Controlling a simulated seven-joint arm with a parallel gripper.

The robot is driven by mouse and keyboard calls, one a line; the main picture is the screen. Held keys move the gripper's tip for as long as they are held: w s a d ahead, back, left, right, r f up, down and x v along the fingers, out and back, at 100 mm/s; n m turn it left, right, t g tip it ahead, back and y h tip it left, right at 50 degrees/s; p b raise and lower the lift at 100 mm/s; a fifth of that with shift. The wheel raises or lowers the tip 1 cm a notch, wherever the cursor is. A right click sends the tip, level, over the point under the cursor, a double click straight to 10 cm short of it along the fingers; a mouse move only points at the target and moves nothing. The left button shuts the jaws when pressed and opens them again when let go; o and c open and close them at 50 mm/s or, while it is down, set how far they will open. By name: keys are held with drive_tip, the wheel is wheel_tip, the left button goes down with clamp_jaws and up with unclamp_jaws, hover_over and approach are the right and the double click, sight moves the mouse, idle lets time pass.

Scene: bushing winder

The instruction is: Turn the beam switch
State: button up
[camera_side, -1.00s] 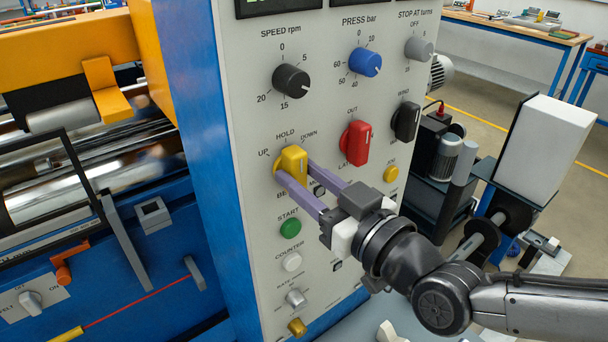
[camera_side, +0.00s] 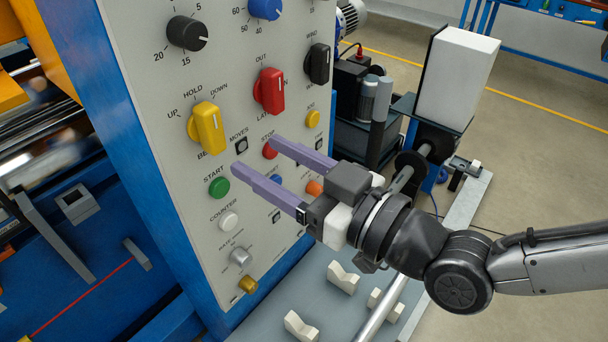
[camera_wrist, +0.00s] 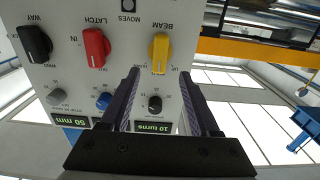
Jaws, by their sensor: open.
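The beam switch (camera_side: 207,127) is a yellow bar knob on the grey panel, under the labels UP, HOLD and DOWN. Its handle stands roughly upright, in line with HOLD. It also shows in the wrist view (camera_wrist: 160,53), upside down, just beyond the fingertips. My gripper (camera_side: 256,157) is open and empty, its two purple fingers apart. In the side view the fingers are below and right of the beam switch, clear of it, by the green start button (camera_side: 219,187) and red stop button (camera_side: 270,151). In the wrist view the gripper (camera_wrist: 160,75) has one finger on each side of the picture's middle.
A red latch switch (camera_side: 269,91) and a black switch (camera_side: 318,64) stick out to the right of the beam switch. A black speed knob (camera_side: 187,33) is above it. White blocks (camera_side: 342,278) lie on the grey shelf below.

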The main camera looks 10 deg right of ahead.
drive_tip(key=v, duration=0.5)
idle(0.5)
